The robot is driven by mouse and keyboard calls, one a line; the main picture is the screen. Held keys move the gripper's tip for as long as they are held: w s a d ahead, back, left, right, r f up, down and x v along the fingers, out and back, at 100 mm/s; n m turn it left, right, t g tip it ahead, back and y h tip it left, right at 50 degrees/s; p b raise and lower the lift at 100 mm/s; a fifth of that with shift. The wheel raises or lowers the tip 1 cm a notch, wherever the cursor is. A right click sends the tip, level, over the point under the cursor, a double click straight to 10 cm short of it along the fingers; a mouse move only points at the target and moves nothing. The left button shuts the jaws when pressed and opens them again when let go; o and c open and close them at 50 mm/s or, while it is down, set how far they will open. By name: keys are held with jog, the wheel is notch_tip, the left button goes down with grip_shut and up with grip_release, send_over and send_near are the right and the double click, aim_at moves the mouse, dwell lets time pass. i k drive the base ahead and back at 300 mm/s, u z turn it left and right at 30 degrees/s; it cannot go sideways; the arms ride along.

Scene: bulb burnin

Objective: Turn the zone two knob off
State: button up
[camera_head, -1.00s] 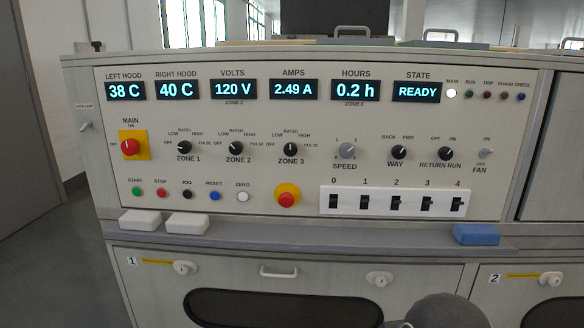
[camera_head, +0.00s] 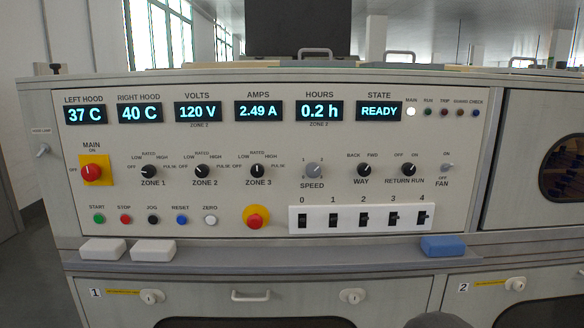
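The zone two knob (camera_head: 202,171) is a small black rotary knob in the middle row of the control panel (camera_head: 270,140). Its printed marks are OFF, LOW, RATED, HIGH and PULSE. Its pointer is too small to read surely; it seems to lean to the left side. The zone one knob (camera_head: 149,171) is to its left, with its pointer towards the left. The zone three knob (camera_head: 257,170) is to its right, with its pointer about upright. My gripper is not in view. A rounded dark grey shape at the bottom edge may be part of my arm.
Displays read 120 V, 2.49 A (camera_head: 259,111) and READY (camera_head: 379,111). A red main switch (camera_head: 91,172) and a red mushroom button (camera_head: 256,217) are nearby. White blocks (camera_head: 153,250) and a blue block (camera_head: 444,246) lie on the ledge (camera_head: 300,259). The space before the knobs looks clear.

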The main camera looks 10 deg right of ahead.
aim_at(202, 170)
jog(key=z, duration=1.15)
jog(key=i, duration=0.4)
jog(key=u, duration=1.15)
